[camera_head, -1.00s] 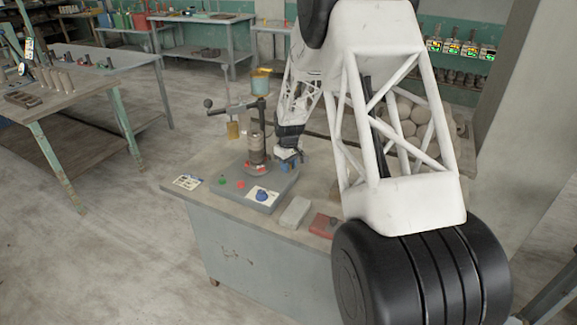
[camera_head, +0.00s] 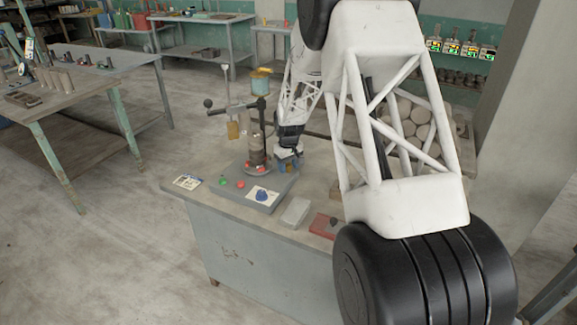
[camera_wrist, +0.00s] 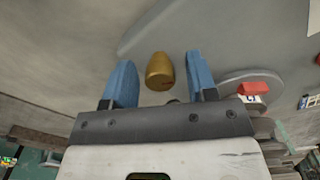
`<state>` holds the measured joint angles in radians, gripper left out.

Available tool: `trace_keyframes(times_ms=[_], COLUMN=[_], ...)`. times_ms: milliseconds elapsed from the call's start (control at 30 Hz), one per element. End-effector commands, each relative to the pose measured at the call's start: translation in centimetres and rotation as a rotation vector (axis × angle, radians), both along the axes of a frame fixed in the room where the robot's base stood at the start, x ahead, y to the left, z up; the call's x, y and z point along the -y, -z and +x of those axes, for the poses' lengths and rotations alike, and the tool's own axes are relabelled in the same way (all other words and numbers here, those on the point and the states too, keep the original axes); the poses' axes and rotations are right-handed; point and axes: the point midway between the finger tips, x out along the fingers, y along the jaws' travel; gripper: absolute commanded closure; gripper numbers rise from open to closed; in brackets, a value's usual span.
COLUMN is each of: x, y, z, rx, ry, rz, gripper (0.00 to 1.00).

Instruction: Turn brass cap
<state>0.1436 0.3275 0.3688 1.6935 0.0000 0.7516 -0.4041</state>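The brass cap (camera_wrist: 159,71), a rounded golden piece, shows in the wrist view between the two blue fingers of my gripper (camera_wrist: 161,62). Gaps show on both sides of the cap, so the fingers are open and not touching it. In the head view my gripper (camera_head: 287,164) is low beside the press-like device (camera_head: 257,145) on the bench, to its right. I cannot make out the brass cap in the head view; my gripper and the device likely hide it.
A grey base board (camera_head: 225,193) holds a green and a red button and a card with a blue knob (camera_head: 262,196). A grey block (camera_head: 295,212) and a red box (camera_head: 324,226) lie near the bench's front edge. A red piece (camera_wrist: 254,88) shows right of my fingers.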

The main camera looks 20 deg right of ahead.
Motion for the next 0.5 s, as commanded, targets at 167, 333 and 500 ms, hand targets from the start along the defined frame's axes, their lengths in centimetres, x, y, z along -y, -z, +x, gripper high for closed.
trace_keyframes(times_ms=[167, 333, 500], x=[0.0, 0.0, 0.0], y=[0.0, -0.1, -1.0], z=[0.0, 0.0, 0.0], rx=[0.000, 0.000, 0.000], ry=[0.000, 0.000, 0.000], rz=[0.000, 0.000, 0.000], gripper=[0.46, 0.46, 0.46])
